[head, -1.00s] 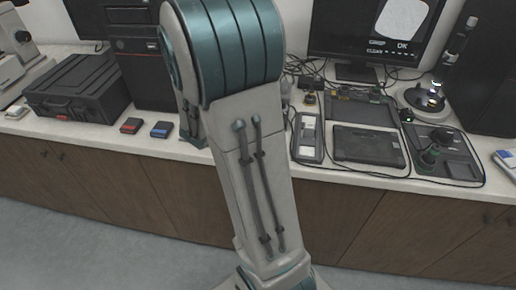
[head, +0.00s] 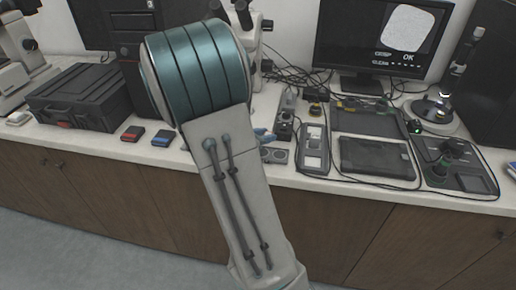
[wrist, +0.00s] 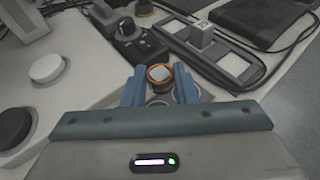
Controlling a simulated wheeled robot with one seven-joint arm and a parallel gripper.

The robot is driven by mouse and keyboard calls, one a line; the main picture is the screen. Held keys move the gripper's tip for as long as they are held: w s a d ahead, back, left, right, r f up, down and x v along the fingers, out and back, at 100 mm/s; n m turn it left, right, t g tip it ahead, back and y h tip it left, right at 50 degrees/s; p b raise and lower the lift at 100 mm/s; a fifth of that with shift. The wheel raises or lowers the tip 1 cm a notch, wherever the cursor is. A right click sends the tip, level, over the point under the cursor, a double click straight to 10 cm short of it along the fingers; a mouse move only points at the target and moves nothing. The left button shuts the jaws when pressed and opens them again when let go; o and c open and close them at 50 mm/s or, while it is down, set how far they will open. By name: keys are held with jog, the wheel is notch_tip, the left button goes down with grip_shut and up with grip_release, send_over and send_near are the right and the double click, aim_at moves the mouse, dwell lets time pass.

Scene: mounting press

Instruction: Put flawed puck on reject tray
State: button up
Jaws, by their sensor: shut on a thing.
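My gripper (wrist: 160,90) has blue fingers and is shut on a puck (wrist: 160,73) in the wrist view. The puck has an orange-brown rim and a pale grey squarish centre. Below the fingertips, round wells of a grey holder (head: 274,156) show in part; I cannot tell whether the puck is clear of them. In the head view my blue fingertips (head: 264,135) show beside my arm, just above that holder, and the puck is hidden. A small red-topped tray or box (head: 132,133) lies left of my arm beside a blue one (head: 161,133); neither is clearly labelled.
A control box with a knob (wrist: 127,28) and a grey device with pale squares (wrist: 200,38) stand close ahead of the gripper. A monitor (head: 385,40) reads OK. A black case (head: 82,97) is at the left. Bare bench shows around the red and blue items.

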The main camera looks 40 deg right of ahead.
jog(key=shift+w+a+f, duration=0.4)
jog(key=shift+a+f, duration=0.05)
jog(key=shift+a, duration=0.2)
jog(key=shift+f, duration=2)
jog(key=shift+b, duration=0.3)
jog(key=shift+f, duration=0.2)
jog(key=o, duration=1)
jog(key=shift+r, duration=0.2)
